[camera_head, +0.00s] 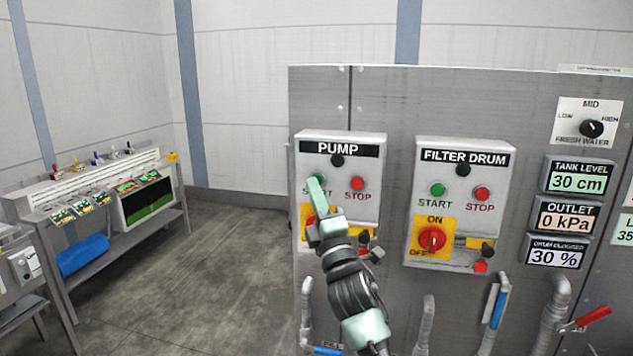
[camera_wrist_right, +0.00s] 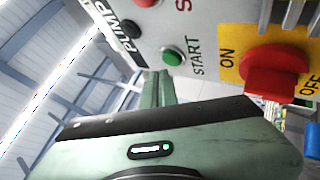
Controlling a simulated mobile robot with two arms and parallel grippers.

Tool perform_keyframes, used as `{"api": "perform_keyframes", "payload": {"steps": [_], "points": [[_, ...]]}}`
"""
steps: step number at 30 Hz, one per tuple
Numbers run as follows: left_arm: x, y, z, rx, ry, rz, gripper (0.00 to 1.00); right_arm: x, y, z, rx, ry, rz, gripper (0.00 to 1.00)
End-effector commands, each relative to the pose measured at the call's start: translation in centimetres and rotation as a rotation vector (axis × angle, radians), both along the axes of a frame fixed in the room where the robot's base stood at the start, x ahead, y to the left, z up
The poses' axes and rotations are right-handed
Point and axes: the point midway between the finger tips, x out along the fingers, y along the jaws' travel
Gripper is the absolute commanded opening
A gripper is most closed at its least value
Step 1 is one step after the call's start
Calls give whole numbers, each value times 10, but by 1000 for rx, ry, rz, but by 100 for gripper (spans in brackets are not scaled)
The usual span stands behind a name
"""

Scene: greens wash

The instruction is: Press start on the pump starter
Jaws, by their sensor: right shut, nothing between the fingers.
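The pump starter (camera_head: 341,207) is a light grey box labelled PUMP on the steel panel. It has a black knob or lamp at the top, a red STOP button (camera_head: 357,184) and a red-on-yellow rotary switch, partly hidden by my arm. My right gripper (camera_head: 315,187) is shut and empty, its fingertips in front of the START side, covering most of the green button there. In the right wrist view the green START button (camera_wrist_right: 173,57) shows just beside the fingertips (camera_wrist_right: 157,76); I cannot tell whether they touch. My left gripper is not in view.
The similar FILTER DRUM starter (camera_head: 409,226) is to the right. Displays read tank level 30 cm, outlet 0 kPa (camera_head: 566,218) and drum clogged 30 %. Pipes with blue and red handles (camera_head: 593,316) stick out below. A bench (camera_head: 125,230) stands at left; the floor between is clear.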

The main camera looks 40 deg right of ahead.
Motion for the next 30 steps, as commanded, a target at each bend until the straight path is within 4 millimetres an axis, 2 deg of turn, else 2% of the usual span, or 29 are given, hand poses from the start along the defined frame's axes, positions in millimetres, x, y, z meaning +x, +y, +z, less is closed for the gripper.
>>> {"api": "perform_keyframes", "payload": {"steps": [30], "points": [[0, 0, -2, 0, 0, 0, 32, 6, -8, 0, 0, 0, 0, 0]]}}
